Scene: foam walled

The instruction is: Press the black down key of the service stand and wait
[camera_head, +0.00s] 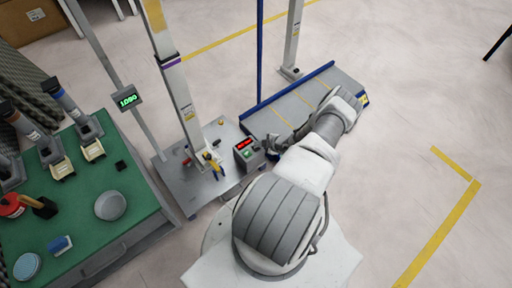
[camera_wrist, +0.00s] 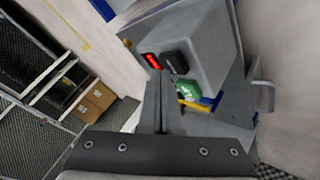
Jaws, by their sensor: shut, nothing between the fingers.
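The service stand's grey control box (camera_wrist: 208,42) fills the upper middle of the wrist view, with a lit red display (camera_wrist: 153,61), a black key (camera_wrist: 175,56) and a green key (camera_wrist: 187,89). The box also shows in the head view (camera_head: 249,154), on the stand's grey base plate (camera_head: 180,173). My gripper (camera_wrist: 163,74) is shut and empty. Its fingertips point at the face of the box, close to the black key and green key. I cannot tell whether they touch it. In the head view my arm partly hides the gripper beside the box.
A grey platform (camera_head: 290,118) with blue edging lies behind the box. A green-topped bench (camera_head: 85,205) with tools and a green-lit display (camera_head: 127,98) stand at left. Cardboard boxes (camera_wrist: 92,101) show in the wrist view.

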